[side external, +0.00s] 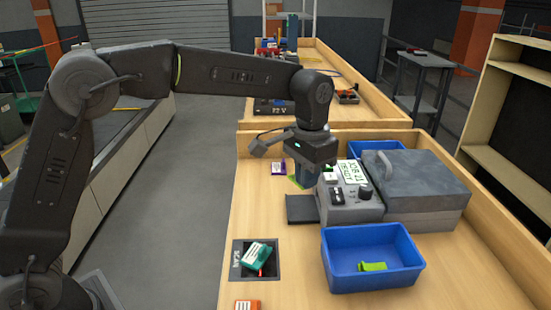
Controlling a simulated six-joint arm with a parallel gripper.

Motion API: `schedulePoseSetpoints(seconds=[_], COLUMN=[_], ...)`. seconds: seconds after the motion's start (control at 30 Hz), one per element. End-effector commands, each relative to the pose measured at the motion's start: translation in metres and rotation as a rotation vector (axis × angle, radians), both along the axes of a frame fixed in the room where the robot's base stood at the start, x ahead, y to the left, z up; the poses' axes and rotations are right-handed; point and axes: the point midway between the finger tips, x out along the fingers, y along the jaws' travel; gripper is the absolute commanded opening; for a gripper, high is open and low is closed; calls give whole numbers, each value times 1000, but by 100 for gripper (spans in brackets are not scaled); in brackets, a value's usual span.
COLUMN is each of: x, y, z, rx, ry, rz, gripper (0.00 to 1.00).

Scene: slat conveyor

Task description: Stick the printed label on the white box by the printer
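The grey label printer (350,204) stands in the middle of the bench, with a lit panel (355,172) reading something like "JOB 21". A small white piece (331,177) shows at its upper front; I cannot tell whether it is the printed label. My gripper (303,178) points down just left of the printer's back part, over the bench. Its fingers are small and dark, and I cannot tell whether they hold anything. No plain white box is clearly visible. A purple-and-white box (278,168) lies left of my gripper.
A teal-and-white box (257,255) lies tilted on the black SCAN pad (241,268). An orange-and-white box (247,305) is at the front edge. A blue bin (345,282) holds a green item (373,266). A dark plate (301,209) adjoins the printer; another blue bin (373,147) stands behind.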

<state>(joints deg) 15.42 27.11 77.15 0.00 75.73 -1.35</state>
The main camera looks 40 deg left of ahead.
Motion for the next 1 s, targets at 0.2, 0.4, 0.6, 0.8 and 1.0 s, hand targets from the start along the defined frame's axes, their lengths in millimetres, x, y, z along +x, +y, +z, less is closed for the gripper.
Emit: schedulePoseSetpoints(seconds=[0.2,0.4,0.6,0.8,1.0], x=[-19,-48,-84,-109,-117], y=[-80,-148,-206,-239,-248], z=[-4,-7,-11,-13,-16], rx=[0,0,1,1,1], ry=[1,1,1,0,1], rz=[268,526,761,913,964], gripper=[0,0,0,0,0])
